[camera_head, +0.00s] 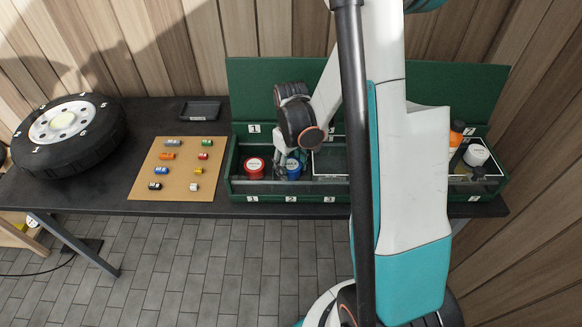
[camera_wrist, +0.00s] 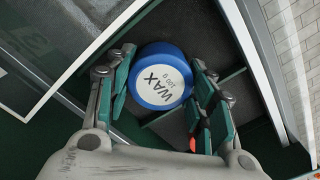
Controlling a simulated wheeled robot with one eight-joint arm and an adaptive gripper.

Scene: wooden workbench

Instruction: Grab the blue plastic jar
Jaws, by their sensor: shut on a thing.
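The blue plastic jar (camera_wrist: 160,78) has a white lid label reading WAX and sits between my gripper's two fingers in the wrist view. In the head view the jar (camera_head: 293,168) is in the green box, in the compartment beside the red jar. My gripper (camera_wrist: 160,100) is shut on the jar, with a finger against each side. In the head view my gripper (camera_head: 282,163) reaches down into the box and partly hides the jar. I cannot tell whether the jar touches the compartment floor.
The green box (camera_head: 265,197) has numbered compartments and a raised back. A red jar (camera_head: 255,167) stands left of the blue one. Orange and white containers (camera_head: 476,154) stand at the right end. A tan board (camera_head: 178,182) with several small coloured cylinders and a wheel (camera_head: 50,150) are left.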

